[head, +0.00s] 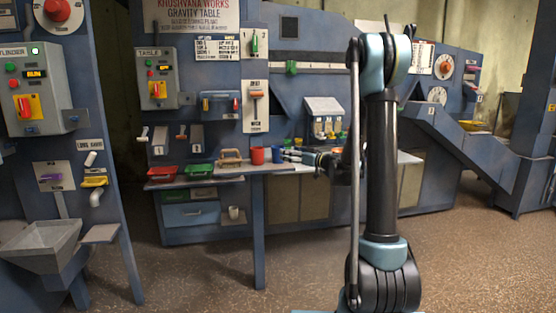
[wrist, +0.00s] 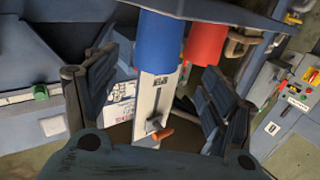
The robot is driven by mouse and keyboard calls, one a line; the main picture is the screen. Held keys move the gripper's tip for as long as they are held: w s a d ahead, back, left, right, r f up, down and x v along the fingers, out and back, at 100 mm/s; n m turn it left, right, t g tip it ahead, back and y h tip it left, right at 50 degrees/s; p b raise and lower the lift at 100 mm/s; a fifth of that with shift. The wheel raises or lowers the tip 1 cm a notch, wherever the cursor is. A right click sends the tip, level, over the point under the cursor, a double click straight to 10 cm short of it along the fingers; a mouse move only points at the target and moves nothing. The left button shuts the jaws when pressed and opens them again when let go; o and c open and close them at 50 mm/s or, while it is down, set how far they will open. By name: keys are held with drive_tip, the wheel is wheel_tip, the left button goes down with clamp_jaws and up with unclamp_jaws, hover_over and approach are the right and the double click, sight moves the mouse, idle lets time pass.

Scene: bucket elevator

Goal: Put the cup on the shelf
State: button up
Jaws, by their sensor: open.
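A blue cup (head: 276,154) and a red cup (head: 257,156) stand side by side on a narrow ledge (head: 225,172) of the gravity table machine. My gripper (head: 290,155) reaches in from the right, its fingers pointing left at the blue cup. In the wrist view my gripper (wrist: 158,72) is open, with the blue cup (wrist: 170,42) ahead between its spread fingers and the red cup (wrist: 205,44) just right of it. I cannot tell whether a finger touches the blue cup.
A wooden piece (head: 231,157) lies left of the red cup. A red tray (head: 162,172) and a green tray (head: 195,170) are further left. A small side shelf (head: 101,234) stands out near the left machine. A post (head: 258,230) supports the ledge. The floor in front is clear.

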sight(278, 150)
drive_tip(key=shift+x, duration=4.15)
drive_tip(key=shift+w+d, duration=0.15)
drive_tip(key=shift+w, duration=0.05)
drive_tip(key=shift+c, duration=0.6)
drive_tip(key=c, duration=1.1)
drive_tip(key=shift+o, duration=0.2)
wheel_tip(278, 150, up, 10)
